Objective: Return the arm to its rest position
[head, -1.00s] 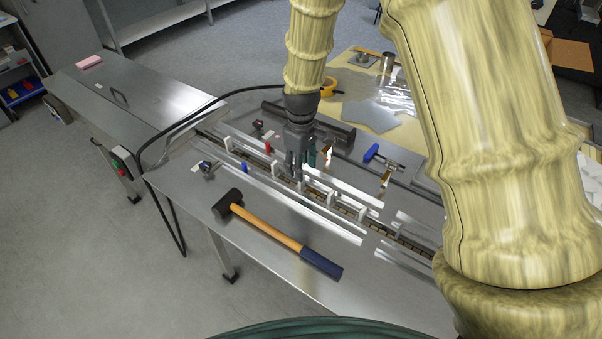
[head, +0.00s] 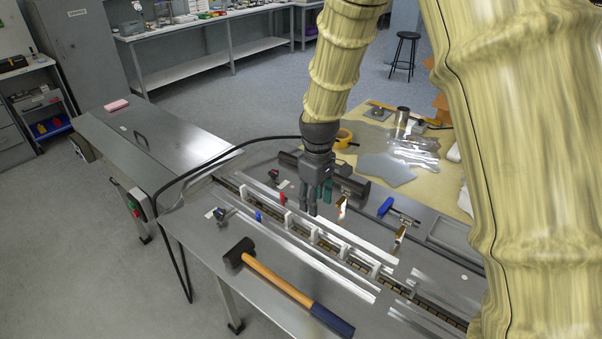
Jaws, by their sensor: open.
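My gripper (head: 309,211) is in the head view, pointing down over the far side of the flow wrapper's infeed channel (head: 330,245). Its fingers are apart and I see nothing between them. The arm comes down from the top of the view, and a large link of mine covers the right side. Whether the fingertips touch anything below is too small to tell.
A mallet (head: 283,284) lies on the near side of the steel table. A blue-handled clamp (head: 387,207) lies right of my gripper. A black cable (head: 215,160) arches on the left. A yellow tape roll (head: 343,138) and metal cup (head: 402,117) stand behind.

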